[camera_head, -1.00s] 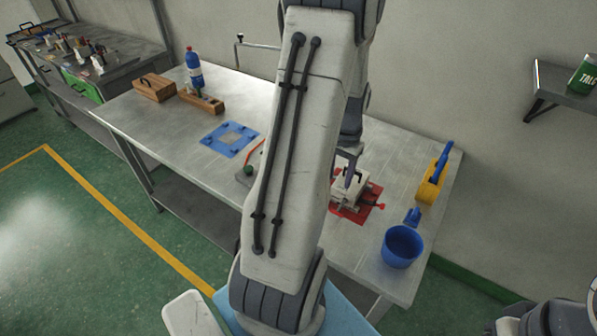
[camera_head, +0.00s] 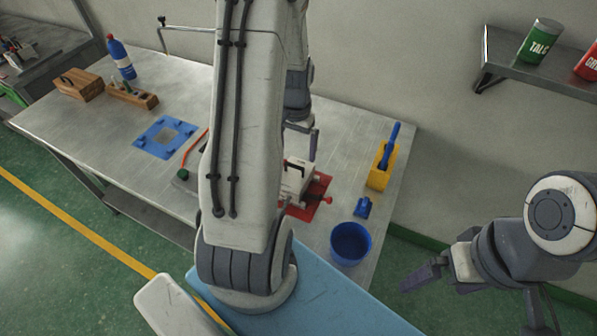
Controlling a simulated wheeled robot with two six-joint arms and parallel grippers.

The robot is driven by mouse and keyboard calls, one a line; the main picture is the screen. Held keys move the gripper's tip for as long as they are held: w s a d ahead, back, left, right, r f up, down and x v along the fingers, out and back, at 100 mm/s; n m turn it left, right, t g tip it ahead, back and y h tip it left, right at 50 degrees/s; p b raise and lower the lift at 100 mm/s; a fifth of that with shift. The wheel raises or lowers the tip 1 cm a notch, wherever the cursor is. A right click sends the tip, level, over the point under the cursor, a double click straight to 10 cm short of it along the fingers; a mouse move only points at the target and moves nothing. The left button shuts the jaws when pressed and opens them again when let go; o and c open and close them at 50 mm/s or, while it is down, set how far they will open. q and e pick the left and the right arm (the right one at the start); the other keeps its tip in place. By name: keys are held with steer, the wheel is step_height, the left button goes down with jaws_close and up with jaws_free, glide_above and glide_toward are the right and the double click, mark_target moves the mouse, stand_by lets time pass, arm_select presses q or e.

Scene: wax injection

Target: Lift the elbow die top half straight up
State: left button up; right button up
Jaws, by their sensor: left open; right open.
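The elbow die (camera_head: 293,178) is a small pale metal block on a red mat (camera_head: 323,186), partly hidden behind my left arm. I cannot make out its top half from its lower half. My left gripper (camera_head: 312,150) is over the die's far right side, open. My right gripper (camera_head: 470,296) is open and empty at the lower right, off the table's right end.
A blue cup (camera_head: 350,243), small blue item (camera_head: 362,207) and yellow holder with blue handle (camera_head: 381,168) stand right of the mat. A blue square plate (camera_head: 152,141), wooden blocks (camera_head: 131,96) and blue bottle (camera_head: 121,60) are left.

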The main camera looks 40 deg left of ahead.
mark_target(294, 166)
arm_select(q)
step_height(294, 166, down, 2)
steer(key=shift+a+f, duration=0.15)
steer(key=shift+f, duration=0.1)
steer(key=shift+s+f+p, duration=0.15)
steer(key=shift+f+p, duration=0.15)
steer(key=shift+p, duration=0.15)
steer(key=f, duration=0.1)
steer(key=f+p, duration=0.1)
steer(key=f, duration=0.1)
steer(key=shift+s+f, duration=0.15)
steer(key=shift+s, duration=0.1)
steer(key=shift+f, duration=0.55)
steer(key=shift+r, duration=0.1)
jaws_close()
